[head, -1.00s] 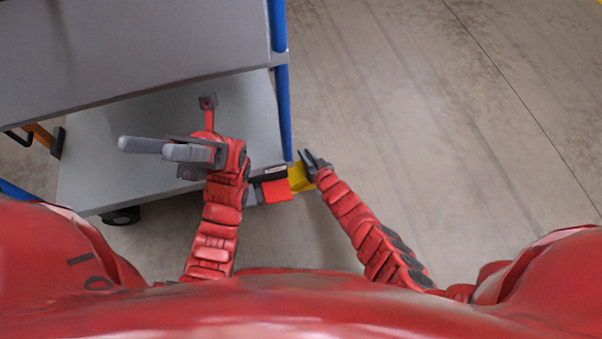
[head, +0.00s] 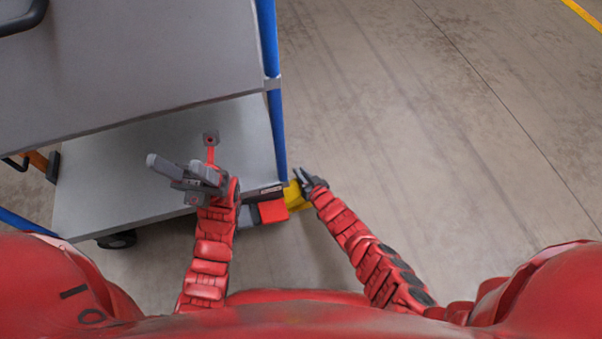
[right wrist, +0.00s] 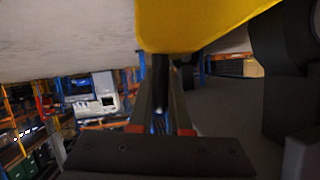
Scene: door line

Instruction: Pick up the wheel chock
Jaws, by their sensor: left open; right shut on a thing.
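The yellow wheel chock (head: 295,198) is low beside the trolley's near right corner, partly hidden by my right gripper. My right gripper (head: 303,176) is shut on it at its right side. In the right wrist view, the chock's smooth yellow face (right wrist: 200,22) fills the top middle, right at the fingers. I cannot tell whether the chock touches the floor. My left gripper (head: 176,167) is open and empty, over the trolley's lower shelf, with its fingers pointing left.
A grey trolley with blue posts (head: 270,60) stands at left; its lower shelf (head: 110,180) is bare in front. A red block (head: 272,211) with dark and grey parts sits left of the chock. The concrete floor (head: 430,150) to the right is clear.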

